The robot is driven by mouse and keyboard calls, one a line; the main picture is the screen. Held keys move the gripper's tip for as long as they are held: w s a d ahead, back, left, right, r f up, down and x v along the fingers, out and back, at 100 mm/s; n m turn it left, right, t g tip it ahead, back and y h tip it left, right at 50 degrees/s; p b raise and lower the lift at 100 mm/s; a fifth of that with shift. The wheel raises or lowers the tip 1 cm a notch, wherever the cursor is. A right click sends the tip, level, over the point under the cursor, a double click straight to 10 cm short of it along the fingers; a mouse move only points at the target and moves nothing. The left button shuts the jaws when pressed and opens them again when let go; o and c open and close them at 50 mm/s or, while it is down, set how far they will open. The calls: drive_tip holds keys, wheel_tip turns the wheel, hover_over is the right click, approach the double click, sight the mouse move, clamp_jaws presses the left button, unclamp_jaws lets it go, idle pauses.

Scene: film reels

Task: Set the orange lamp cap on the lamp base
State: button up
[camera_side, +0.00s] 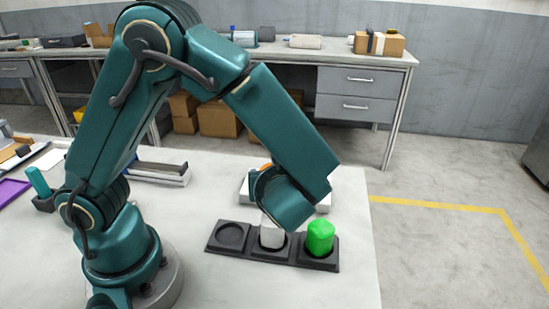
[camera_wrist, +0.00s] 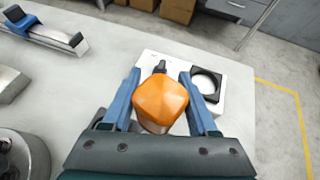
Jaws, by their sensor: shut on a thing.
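The orange lamp cap (camera_wrist: 161,101) is between the two blue fingers of my gripper (camera_wrist: 160,92), which is shut on it. In the side view only a sliver of the orange cap (camera_side: 265,167) shows behind my wrist, and the fingers are hidden. A white block (camera_wrist: 235,97) lies beyond and beneath the cap. It carries a dark square part (camera_wrist: 207,85) with a round pale centre and a small dark piece (camera_wrist: 160,67). This looks like the lamp base, but I cannot tell surely. The gap between cap and block is unclear.
A dark three-well tray (camera_side: 229,250) stands in front: left well empty, a pale grey piece (camera_side: 271,236) in the middle, a green piece (camera_side: 320,236) at right. A grey-white holder (camera_side: 160,172) lies behind my arm. The table's right edge is near the block.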

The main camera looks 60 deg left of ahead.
drive_tip(key=shift+m+t+h, duration=0.4)
drive_tip(key=shift+m+t, duration=0.2)
drive_tip(key=shift+m, duration=0.1)
drive_tip(key=w+a, duration=0.1)
drive_tip(key=w, duration=0.3)
drive_tip(key=w+a, duration=0.1)
drive_tip(key=w, duration=0.3)
drive_tip(key=w+a, duration=0.1)
drive_tip(key=w, duration=0.4)
drive_tip(key=shift+a+r, duration=0.15)
drive_tip(key=shift+r, duration=0.05)
drive_tip(key=shift+a+f, duration=0.2)
drive_tip(key=shift+f, duration=2.8)
drive_tip(key=shift+f, duration=0.45)
drive_tip(key=o, duration=1.1)
drive_tip(key=shift+v, duration=5.55)
